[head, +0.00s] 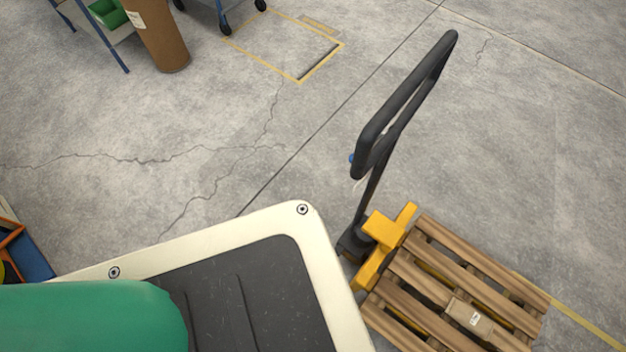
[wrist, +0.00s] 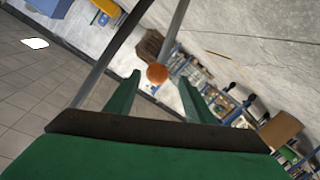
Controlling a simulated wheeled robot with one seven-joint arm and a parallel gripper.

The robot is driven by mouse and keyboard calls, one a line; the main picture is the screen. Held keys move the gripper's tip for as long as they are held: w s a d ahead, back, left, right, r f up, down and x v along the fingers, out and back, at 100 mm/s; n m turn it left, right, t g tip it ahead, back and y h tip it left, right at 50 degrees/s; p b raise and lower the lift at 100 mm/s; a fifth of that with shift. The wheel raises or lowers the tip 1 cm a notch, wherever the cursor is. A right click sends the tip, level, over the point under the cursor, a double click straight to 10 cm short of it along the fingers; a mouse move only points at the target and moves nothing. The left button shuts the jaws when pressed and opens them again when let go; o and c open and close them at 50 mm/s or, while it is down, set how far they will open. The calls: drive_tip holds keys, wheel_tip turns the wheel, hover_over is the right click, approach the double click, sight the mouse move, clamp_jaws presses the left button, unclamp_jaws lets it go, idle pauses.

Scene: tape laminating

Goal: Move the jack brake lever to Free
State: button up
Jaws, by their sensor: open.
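The pallet jack (head: 383,236) stands right of centre in the head view, with a yellow body and a tall black loop handle (head: 405,105) tilted to the upper right. A small blue part (head: 351,158) shows at the lower left of the loop. I cannot tell whether it is the brake lever, and no Free mark is readable. My gripper (wrist: 160,82) is open in the wrist view, its two green fingers apart. An orange-brown round thing (wrist: 157,73) appears between the fingertips; its distance and whether it touches them are unclear. The fingers are not visible in the head view.
A brown drum (head: 158,35) and a blue-legged rack stand at the upper left. Cracked concrete floor left of the handle is clear. Shelving (wrist: 215,95) shows in the wrist view.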

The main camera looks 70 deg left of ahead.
drive_tip(key=shift+v, duration=1.35)
drive_tip(key=w+d+r+m+t+h, duration=0.1)
drive_tip(key=w+d+r+m+h, duration=0.1)
drive_tip(key=d+r, duration=0.7)
drive_tip(key=w+d+r+m+h, duration=0.1)
drive_tip(key=d+r+m+h, duration=0.4)
drive_tip(key=d+r, duration=0.5)
drive_tip(key=w+d+r+m+t+h, duration=0.1)
drive_tip(key=d+r+m, duration=0.6)
drive_tip(key=r, duration=1.3)
drive_tip(key=w+d+h, duration=0.1)
drive_tip(key=d+h, duration=0.1)
drive_tip(key=d, duration=0.1)
drive_tip(key=shift+w+r+t+h, duration=0.2)
drive_tip(key=shift+w+t+h, duration=0.1)
drive_tip(key=shift+w, duration=0.05)
drive_tip(key=shift+d, duration=0.15)
drive_tip(key=c, duration=0.5)
drive_tip(key=shift+o, duration=0.2)
